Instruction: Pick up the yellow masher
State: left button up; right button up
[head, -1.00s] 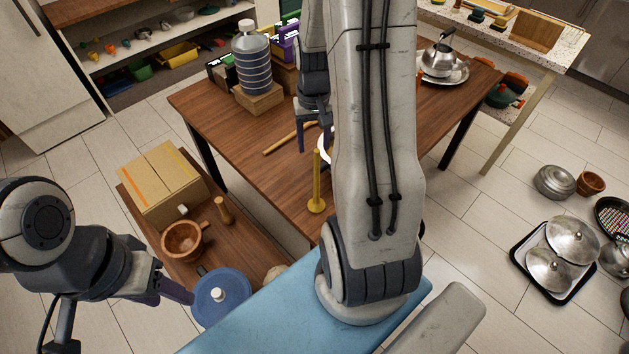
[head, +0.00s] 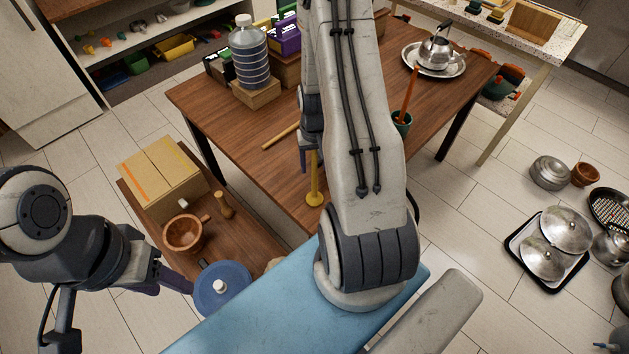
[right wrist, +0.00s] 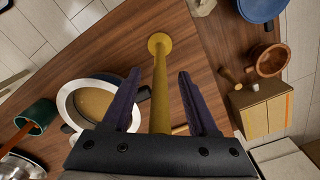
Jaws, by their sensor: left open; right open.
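The yellow masher (head: 314,190) stands upright on its round base near the front edge of the wooden table (head: 240,120). My right arm hides its upper part in the head view. In the right wrist view, the masher's shaft (right wrist: 160,90) runs between the two purple fingers of my right gripper (right wrist: 159,74), which is open around it. The shaft appears clear of both fingers. In the head view a finger of my right gripper (head: 303,160) shows beside the masher. My left gripper (head: 172,281) is open and empty at the lower left, by the blue lid.
A white-rimmed pan (right wrist: 72,115) lies close beside my right gripper. A green cup (head: 402,122) with an orange handle and a kettle (head: 434,52) stand farther right. A bottle (head: 249,55) on a wooden block stands at the back left. A low table holds a carton (head: 163,178).

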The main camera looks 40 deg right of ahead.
grip_shut()
dwell(0.3)
